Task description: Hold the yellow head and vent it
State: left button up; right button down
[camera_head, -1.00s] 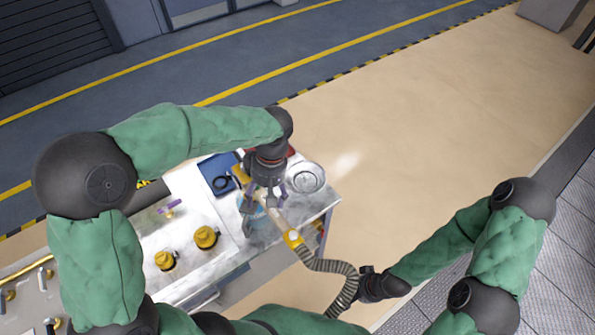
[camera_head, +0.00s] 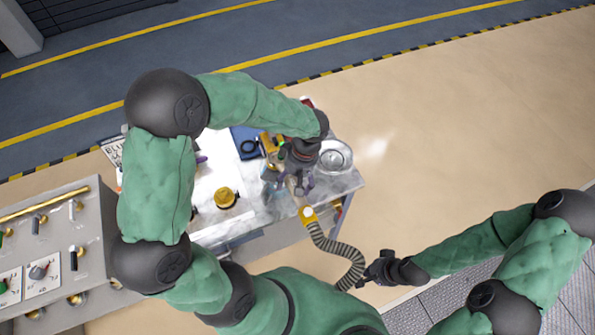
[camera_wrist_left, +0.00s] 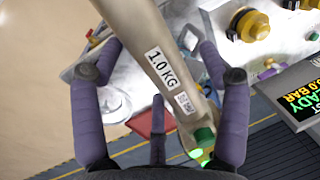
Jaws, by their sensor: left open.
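My left gripper (camera_head: 290,186) is over the bench, its purple fingers open around a tan tube-like body. In the left wrist view the gripper (camera_wrist_left: 160,100) shows its fingers spread on both sides of the tan body (camera_wrist_left: 160,60), labelled "1.0 KG", with gaps. That body has a green tip (camera_wrist_left: 204,137). A yellow part (camera_head: 268,143) shows just behind my left wrist, partly hidden; I cannot tell if it is the head. A yellow collar (camera_head: 308,213) joins a ribbed hose (camera_head: 338,250). My right gripper (camera_head: 370,272) is beside the hose; its grip is unclear.
A yellow-capped fitting (camera_head: 226,197) stands on the bench left of my gripper. A clear round dish (camera_head: 335,156) is on its right. A blue tray (camera_head: 246,142) lies behind. A control panel (camera_head: 55,235) with valves stands at left. The floor at right is open.

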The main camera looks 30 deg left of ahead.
pick_arm(q)
jog(key=shift+f, duration=0.65)
jog(key=shift+s, duration=0.1)
jog(key=shift+a, duration=0.1)
grip_shut()
dwell(1.5)
